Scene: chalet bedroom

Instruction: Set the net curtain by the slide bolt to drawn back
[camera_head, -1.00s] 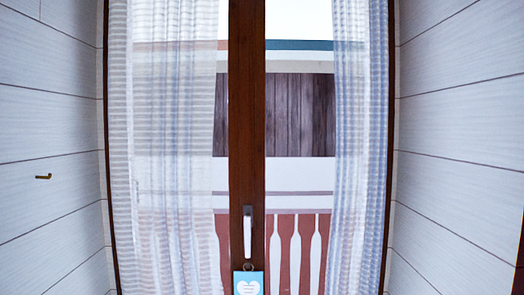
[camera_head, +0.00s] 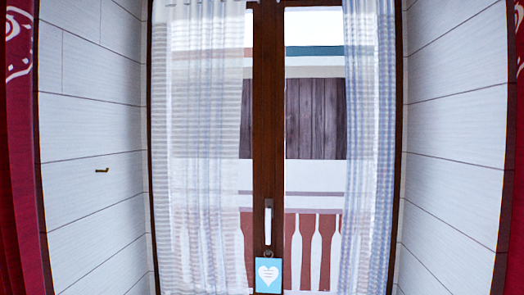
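Two net curtains hang in a brown-framed double window straight ahead. The left net curtain (camera_head: 203,150) is sheer and striped and spreads over most of its pane. The right net curtain (camera_head: 367,150) is gathered in folds toward the right side of its pane. A white window handle (camera_head: 268,222) sits on the brown middle post (camera_head: 267,110). I cannot make out a slide bolt for certain. My gripper is not in view.
White plank walls flank the window on the left (camera_head: 95,150) and right (camera_head: 450,150). A small brass hook (camera_head: 102,170) is on the left wall. Red patterned curtains edge the left (camera_head: 20,170) and right (camera_head: 517,185).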

